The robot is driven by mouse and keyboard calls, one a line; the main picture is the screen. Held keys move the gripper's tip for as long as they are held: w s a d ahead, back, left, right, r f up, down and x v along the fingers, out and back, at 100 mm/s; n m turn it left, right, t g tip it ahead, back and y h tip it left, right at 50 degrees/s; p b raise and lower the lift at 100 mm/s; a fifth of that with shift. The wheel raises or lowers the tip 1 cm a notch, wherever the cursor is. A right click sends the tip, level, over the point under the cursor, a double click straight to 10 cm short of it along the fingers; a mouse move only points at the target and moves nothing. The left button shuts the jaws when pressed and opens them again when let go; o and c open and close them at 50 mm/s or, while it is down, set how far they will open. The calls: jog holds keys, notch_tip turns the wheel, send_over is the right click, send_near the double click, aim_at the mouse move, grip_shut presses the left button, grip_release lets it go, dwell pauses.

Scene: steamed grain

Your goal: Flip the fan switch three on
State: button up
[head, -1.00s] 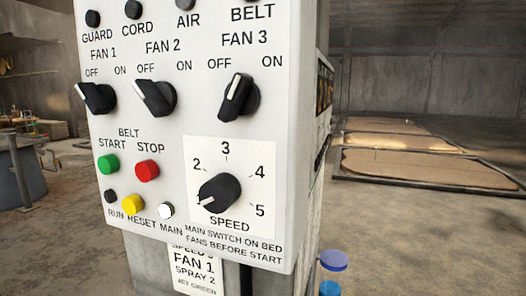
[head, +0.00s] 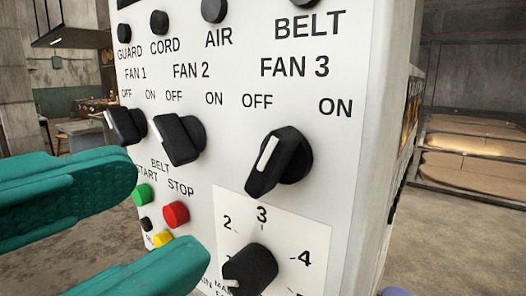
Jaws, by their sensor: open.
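The fan 3 switch (head: 280,160) is a black knob with a white mark, below the FAN 3 label and between OFF and ON. Its mark runs up and slightly right; I cannot tell whether it is fully at ON. The fan 1 switch (head: 126,125) and fan 2 switch (head: 180,139) have marks slanting up and left, towards OFF. My gripper (head: 165,212) shows two teal fingers at the lower left. They are open and empty, in front of the panel, left of and below the fan 3 switch, apart from it.
The white control panel (head: 345,170) fills the middle. Below the switches are a green button (head: 141,194), a red button (head: 176,214), a yellow button (head: 162,239) and the black speed knob (head: 250,270). Open floor (head: 455,230) lies right of the panel.

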aim_at(263, 165)
jog(key=p+x, duration=0.1)
jog(key=x, duration=0.8)
jog(key=shift+w, duration=0.1)
grip_shut()
jog(key=shift+f, duration=0.1)
